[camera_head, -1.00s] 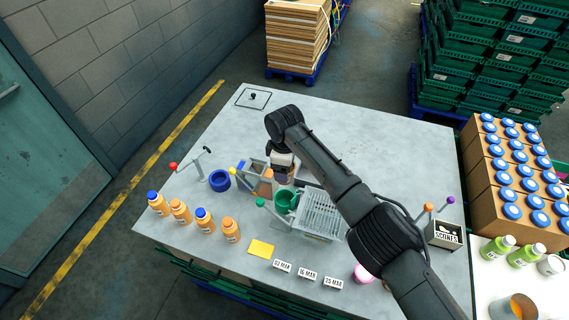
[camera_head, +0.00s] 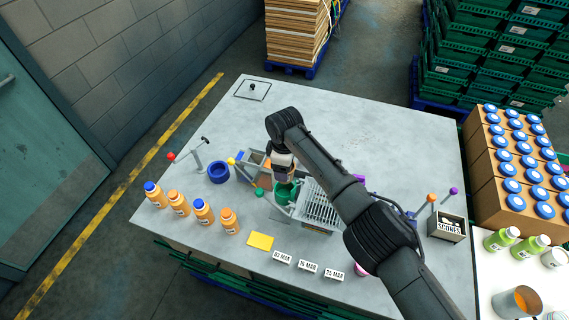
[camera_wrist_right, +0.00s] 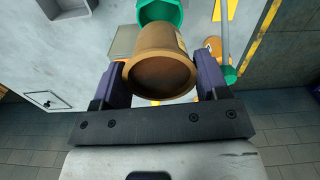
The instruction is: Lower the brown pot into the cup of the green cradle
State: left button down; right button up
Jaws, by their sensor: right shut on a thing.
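My right gripper (camera_wrist_right: 165,85) is shut on the brown pot (camera_wrist_right: 160,62), with one finger on each side of it. In the head view the gripper (camera_head: 283,172) points down just behind the green cup (camera_head: 287,194), and its tip overlaps the cup's rear edge. The pot is mostly hidden there by the gripper. In the right wrist view the green cup (camera_wrist_right: 160,12) lies beyond the pot, partly covered by it and apparently not around it. A green knob (camera_head: 259,192) sits left of the cup. My left gripper is not in view.
A grey wire basket (camera_head: 318,207) stands right of the cup. A blue ring (camera_head: 218,172) and several orange bottles (camera_head: 203,212) stand to the left. A yellow card (camera_head: 260,241) and date blocks (camera_head: 307,267) lie in front.

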jog(key=shift+f+b, duration=1)
jog(key=shift+f, duration=0.7)
jog(key=shift+f+b, duration=1)
jog(key=shift+f, duration=0.55)
jog(key=shift+f+b, duration=0.4)
jog(key=shift+f, duration=0.1)
jog(key=shift+f+b, duration=0.35)
jog(key=shift+f, duration=0.1)
jog(key=shift+f+b, duration=0.35)
jog(key=shift+f, duration=0.15)
jog(key=shift+f, duration=0.3)
